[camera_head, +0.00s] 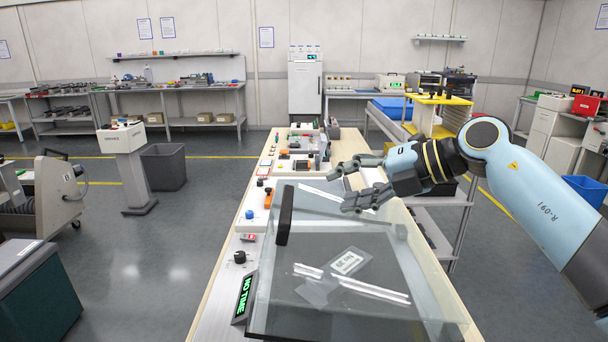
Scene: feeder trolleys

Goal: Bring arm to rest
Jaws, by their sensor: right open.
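My right arm comes in from the right edge of the head view. Its gripper (354,184) is open and empty, with the fingers pointing left. It is held above the far part of a clear-lidded case (330,235) on the long table. I cannot tell whether the fingers touch the clear cover. My left arm and gripper are not in view.
A long wooden-edged table (213,292) runs away from me. A black-handled clear cover and a green-lit display (243,297) stand at its near end. A steel trolley with a yellow rack (438,100) stands behind my right arm. Open floor (140,260) lies to the left.

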